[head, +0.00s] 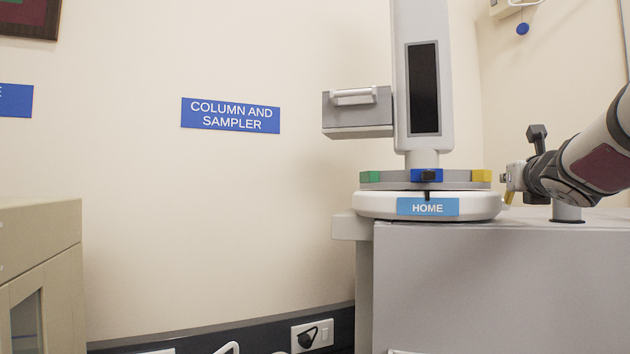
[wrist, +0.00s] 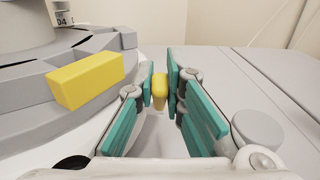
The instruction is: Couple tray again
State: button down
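The round grey tray (head: 455,186) sits on a white base (head: 375,205) with a HOME label (head: 428,207). A green block (head: 370,177), a blue block (head: 433,175) and a yellow block (head: 481,176) sit on the tray's rim. The blue block is above the dark mark over the label. The yellow block also shows at left in the wrist view (wrist: 86,80). My gripper (head: 512,180) is just right of the tray. In the wrist view, its teal fingertips (wrist: 160,80) close on both sides of a small yellow lever (wrist: 160,92).
A white tower (head: 402,80) with a grey box (head: 358,112) on its left rises over the tray. The tray base stands on a large grey cabinet (head: 500,285). The cabinet top (wrist: 225,68) is mostly clear to the right. A beige cabinet (head: 40,270) stands at far left.

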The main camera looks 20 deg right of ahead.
jog(key=b, duration=0.2)
jog(key=shift+a+f+b, duration=0.1)
jog(key=shift+f+b, duration=0.1)
jog(key=shift+b, duration=0.1)
jog(key=t+b, duration=0.1)
jog(key=b, duration=0.4)
jog(key=t+h+b, duration=0.1)
jog(key=b, duration=0.5)
jog(key=shift+s+a+f+t+h, duration=0.3)
jog(key=shift+s+a+f, duration=0.05)
jog(key=shift+s+a, duration=0.05)
jog(key=c, duration=1.9)
grip_release()
jog(key=shift+c, duration=0.2)
jog(key=shift+s, duration=0.15)
jog(key=v, duration=1.2)
